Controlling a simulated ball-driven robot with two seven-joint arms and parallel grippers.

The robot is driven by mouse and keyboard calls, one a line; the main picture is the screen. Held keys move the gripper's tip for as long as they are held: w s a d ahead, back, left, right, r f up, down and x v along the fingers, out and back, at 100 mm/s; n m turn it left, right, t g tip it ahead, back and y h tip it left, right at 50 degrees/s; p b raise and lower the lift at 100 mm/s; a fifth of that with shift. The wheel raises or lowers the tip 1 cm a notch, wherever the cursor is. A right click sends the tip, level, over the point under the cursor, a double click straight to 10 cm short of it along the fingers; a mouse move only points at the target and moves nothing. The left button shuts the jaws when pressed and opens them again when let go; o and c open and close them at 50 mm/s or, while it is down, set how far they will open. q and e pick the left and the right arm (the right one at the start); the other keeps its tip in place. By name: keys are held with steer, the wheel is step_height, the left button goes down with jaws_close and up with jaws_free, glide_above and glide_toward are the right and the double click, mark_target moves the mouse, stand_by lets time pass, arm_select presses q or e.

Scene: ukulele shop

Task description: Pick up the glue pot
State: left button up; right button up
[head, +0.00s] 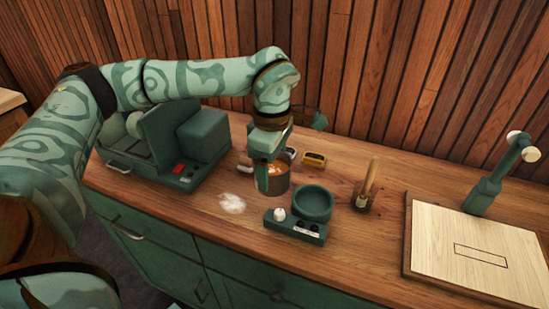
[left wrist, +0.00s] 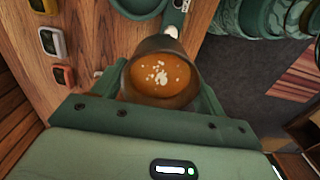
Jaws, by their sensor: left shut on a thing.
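The glue pot (head: 278,186) is a brown cup with orange-brown glue and pale flecks at its top. My left gripper (head: 268,172) points down and is shut on it, behind and left of the round green well (head: 312,204) on its small base. I cannot tell surely whether the pot's bottom is clear of the counter. In the left wrist view the pot (left wrist: 160,78) sits upright between the two green fingers (left wrist: 158,95), its glue facing the camera. My right gripper is in neither view.
A green machine (head: 205,137) stands at the left. A wooden-handled tool (head: 368,182) stands right of the well. A pale board (head: 470,262) and a green stand (head: 487,190) are at the right. A white patch (head: 232,203) lies on the wooden counter (head: 352,245). Small coloured devices (head: 314,160) lie behind.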

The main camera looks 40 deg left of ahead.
arm_select(q)
steer(key=shift+s+d+r, duration=0.2)
steer(key=shift+s, duration=0.2)
steer(key=shift+s+d+r, duration=0.15)
steer(key=shift+s+r, duration=0.05)
steer(key=shift+s, duration=0.15)
steer(key=shift+s, duration=0.1)
